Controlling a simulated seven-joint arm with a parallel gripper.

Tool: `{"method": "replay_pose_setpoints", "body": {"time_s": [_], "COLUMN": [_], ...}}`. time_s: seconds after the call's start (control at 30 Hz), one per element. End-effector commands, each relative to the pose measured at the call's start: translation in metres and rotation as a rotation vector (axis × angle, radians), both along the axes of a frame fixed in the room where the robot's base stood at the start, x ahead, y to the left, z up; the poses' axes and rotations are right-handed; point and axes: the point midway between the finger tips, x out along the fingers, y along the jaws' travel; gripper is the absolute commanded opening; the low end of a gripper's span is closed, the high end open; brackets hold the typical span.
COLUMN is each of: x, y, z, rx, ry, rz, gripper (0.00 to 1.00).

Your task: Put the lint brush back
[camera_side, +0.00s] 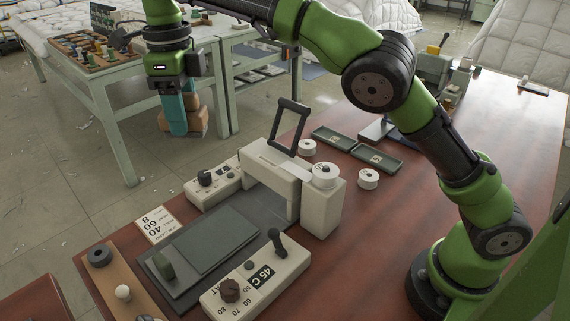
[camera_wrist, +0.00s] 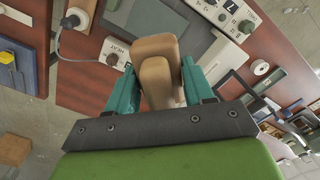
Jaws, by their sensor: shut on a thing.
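My gripper (camera_side: 178,130) hangs at the upper left in the side view, with teal fingers pointing down. It is shut on a tan, rounded, wood-like thing, which I take to be the lint brush (camera_side: 198,118). In the wrist view the tan thing (camera_wrist: 155,85) shows as two rounded parts between the teal fingers (camera_wrist: 165,95). Its bristle or pad side cannot be made out. In the side view the fingers hide part of it. It is held in the air, apart from the brown table, over the gap beside the green-framed table.
The brown table (camera_side: 400,215) carries a white press machine (camera_side: 320,205), control boxes (camera_side: 262,285), white spools (camera_side: 368,179) and green trays (camera_side: 375,157). A brown strip (camera_side: 105,275) with knobs lies at its front left. A green-framed table (camera_side: 105,85) holds a rack of small items (camera_side: 85,48).

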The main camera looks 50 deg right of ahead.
Motion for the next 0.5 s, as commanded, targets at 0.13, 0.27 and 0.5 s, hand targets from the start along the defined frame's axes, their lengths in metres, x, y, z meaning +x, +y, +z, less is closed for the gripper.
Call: {"method": "replay_pose_setpoints", "body": {"time_s": [0.13, 0.27, 0.5], "x": [-0.001, -0.004, -0.017], "y": [-0.018, -0.044, -0.104], "z": [0.013, 0.022, 0.038], "rx": [0.003, 0.003, 0.004], "ry": [-0.002, 0.0, -0.001], "rz": [-0.042, -0.103, -0.238], "gripper": [0.21, 0.21, 0.21]}}
